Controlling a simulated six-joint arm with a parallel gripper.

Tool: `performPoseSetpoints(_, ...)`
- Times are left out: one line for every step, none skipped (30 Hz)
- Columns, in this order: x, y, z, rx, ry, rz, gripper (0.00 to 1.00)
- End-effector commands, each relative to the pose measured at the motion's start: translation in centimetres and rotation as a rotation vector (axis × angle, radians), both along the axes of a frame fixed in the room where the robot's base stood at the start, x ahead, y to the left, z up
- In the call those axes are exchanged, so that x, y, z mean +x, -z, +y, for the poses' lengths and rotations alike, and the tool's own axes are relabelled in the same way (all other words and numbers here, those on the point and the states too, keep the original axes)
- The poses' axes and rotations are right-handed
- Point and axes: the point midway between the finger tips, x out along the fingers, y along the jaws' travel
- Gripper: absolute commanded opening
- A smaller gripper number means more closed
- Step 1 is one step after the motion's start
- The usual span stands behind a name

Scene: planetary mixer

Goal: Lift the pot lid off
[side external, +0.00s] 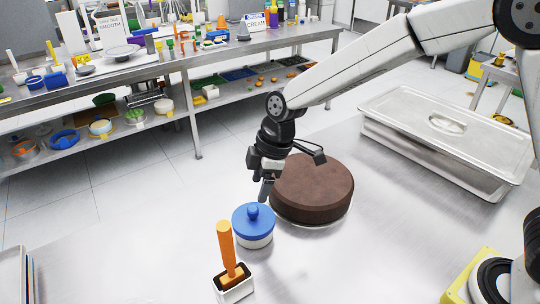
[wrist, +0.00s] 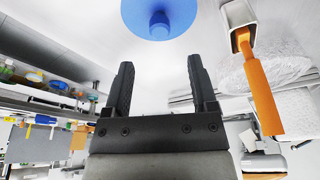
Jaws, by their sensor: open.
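The pot is small and white with a blue lid (side external: 253,220) that has a round blue knob on top. The lid sits on the white pot (side external: 255,240), on the metal table. In the wrist view the blue lid (wrist: 158,14) and its knob show at the top edge, beyond the fingertips. My gripper (side external: 266,190) is open and empty, pointing down just above and slightly behind the lid, apart from it. Its two fingers (wrist: 160,85) stand apart in the wrist view with nothing between them.
A brown round cake (side external: 312,187) stands right beside the gripper. An orange-handled tool (side external: 227,250) stands in a white holder (side external: 235,290) in front of the pot. A lidded steel pan (side external: 445,135) is at the right. The table left of the pot is clear.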

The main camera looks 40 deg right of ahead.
Motion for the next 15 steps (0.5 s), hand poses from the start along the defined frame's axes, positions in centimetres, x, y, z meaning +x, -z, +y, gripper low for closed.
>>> performPoseSetpoints(0.0, 0.2, 0.0, 0.000, 0.001, 0.002, 0.74)
performPoseSetpoints(0.0, 0.2, 0.0, 0.000, 0.001, 0.002, 0.74)
performPoseSetpoints(0.0, 0.4, 0.1, 0.000, 0.001, 0.002, 0.74)
performPoseSetpoints(0.0, 0.6, 0.1, -0.001, 0.001, 0.001, 0.74)
performPoseSetpoints(0.1, 0.7, 0.1, -0.001, 0.002, 0.001, 0.74)
performPoseSetpoints(0.1, 1.0, 0.2, -0.001, 0.002, 0.002, 0.74)
performPoseSetpoints(0.1, 1.3, 0.3, -0.001, 0.002, 0.002, 0.74)
performPoseSetpoints(0.1, 1.5, 0.3, -0.001, 0.001, 0.003, 0.74)
performPoseSetpoints(0.1, 1.9, 0.4, -0.001, 0.001, 0.003, 0.74)
performPoseSetpoints(0.2, 2.2, 0.5, -0.001, 0.002, 0.002, 0.74)
performPoseSetpoints(0.2, 2.6, 0.6, -0.001, 0.002, 0.002, 0.74)
performPoseSetpoints(0.2, 3.0, 0.7, -0.001, 0.002, 0.003, 0.74)
performPoseSetpoints(0.3, 3.3, 0.8, -0.001, 0.002, 0.003, 0.74)
performPoseSetpoints(0.3, 3.7, 0.9, -0.001, 0.002, 0.003, 0.74)
performPoseSetpoints(0.4, 4.2, 1.0, -0.001, 0.002, 0.003, 0.74)
